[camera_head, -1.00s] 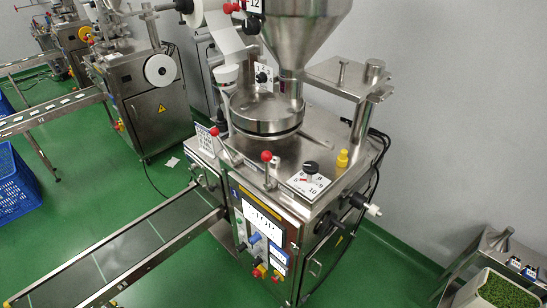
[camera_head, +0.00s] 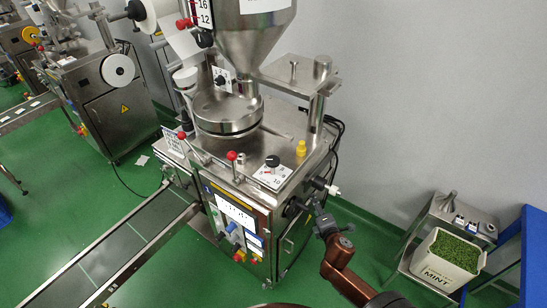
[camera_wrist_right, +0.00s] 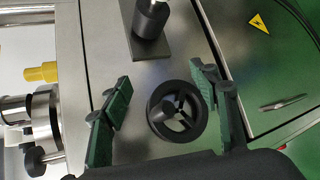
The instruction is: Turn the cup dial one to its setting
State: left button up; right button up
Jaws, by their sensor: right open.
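A dial with a black knob (camera_head: 272,161) sits on a white numbered plate on top of the steel packing machine (camera_head: 245,190); 10 is readable on the plate. A second black-knobbed dial (camera_head: 220,80) on a white plate is farther back, beside the round drum. I cannot tell which one is cup dial one. My right gripper (camera_head: 317,207) is at the machine's right side, near a white-tipped shaft (camera_head: 331,190). In the right wrist view its green-padded fingers (camera_wrist_right: 158,95) are open, with a black handwheel (camera_wrist_right: 178,111) showing between them; whether they touch it is unclear. My left gripper is out of view.
A conveyor (camera_head: 130,250) runs out to the lower left. A yellow knob (camera_head: 300,149) and a red-topped lever (camera_head: 232,156) rise from the machine top. At right, a white mint bin (camera_head: 437,270) stands on a steel stand. Green floor (camera_head: 335,280) lies open between.

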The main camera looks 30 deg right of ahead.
aim_at(277, 164)
jog(key=w+a+r+n+t+y, duration=0.1)
jog(key=w+a+r+n+y, duration=0.1)
jog(key=r+n, duration=0.4)
jog(key=w+a+r+n+t+y+p, duration=0.1)
jog(key=w+a+r+n+t+y, duration=0.1)
jog(key=a+r+n, duration=0.3)
jog(key=w+a+r+n+t+y, duration=0.2)
jog(key=w+a+r+n+y, duration=0.1)
jog(key=r+n, duration=0.6)
jog(key=shift+w+a+r+n+y, duration=0.2)
jog(key=shift+n+y, duration=0.1)
jog(key=shift+n, duration=0.1)
jog(key=w, duration=0.2)
jog(key=w+p, duration=0.1)
jog(key=w, duration=0.1)
jog(key=w+a, duration=0.1)
jog(key=w, duration=0.2)
jog(key=shift+w+p, duration=0.1)
jog(key=shift+p, duration=0.2)
